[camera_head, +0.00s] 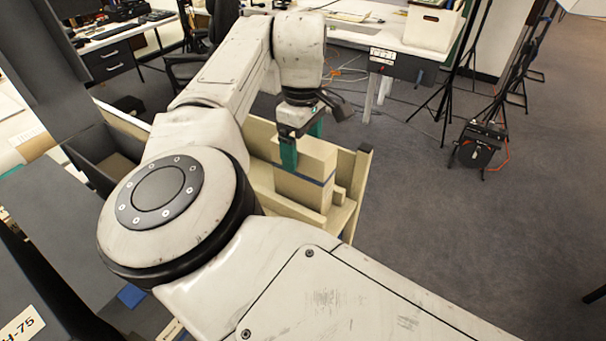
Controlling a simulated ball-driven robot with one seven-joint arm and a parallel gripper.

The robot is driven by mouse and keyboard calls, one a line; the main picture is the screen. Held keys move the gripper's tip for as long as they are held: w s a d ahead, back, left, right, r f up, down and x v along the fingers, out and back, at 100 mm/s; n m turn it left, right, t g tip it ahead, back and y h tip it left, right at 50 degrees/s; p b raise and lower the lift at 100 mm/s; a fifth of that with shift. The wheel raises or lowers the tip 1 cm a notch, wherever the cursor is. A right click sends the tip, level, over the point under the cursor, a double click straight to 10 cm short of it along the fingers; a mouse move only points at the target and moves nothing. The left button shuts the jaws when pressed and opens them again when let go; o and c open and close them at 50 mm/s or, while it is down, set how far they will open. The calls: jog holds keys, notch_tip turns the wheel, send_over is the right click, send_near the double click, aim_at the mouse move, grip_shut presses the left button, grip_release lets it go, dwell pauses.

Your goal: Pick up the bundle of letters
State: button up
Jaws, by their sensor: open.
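The bundle of letters (303,190) is a thick, cream-coloured upright block with a dark blue band around it. It stands inside a pale wooden crate (358,189) in the middle of the view. My gripper (302,152) points down at its top with two green fingers. One finger lies along the near left face of the bundle, and the other shows behind its top edge. The jaws are open around the bundle; I cannot tell whether either finger touches it. The lower part of the far finger is hidden behind the bundle.
Grey archival boxes (92,165) stand at left, partly behind my arm. A desk (400,50) with a white bin (432,28) is at the back. Tripod stands (462,60) and a black case (480,146) are at upper right.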

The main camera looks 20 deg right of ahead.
aim_at(303, 177)
jog(key=shift+s+f, duration=0.2)
jog(key=shift+f, duration=1.45)
jog(key=shift+r, duration=0.1)
grip_shut()
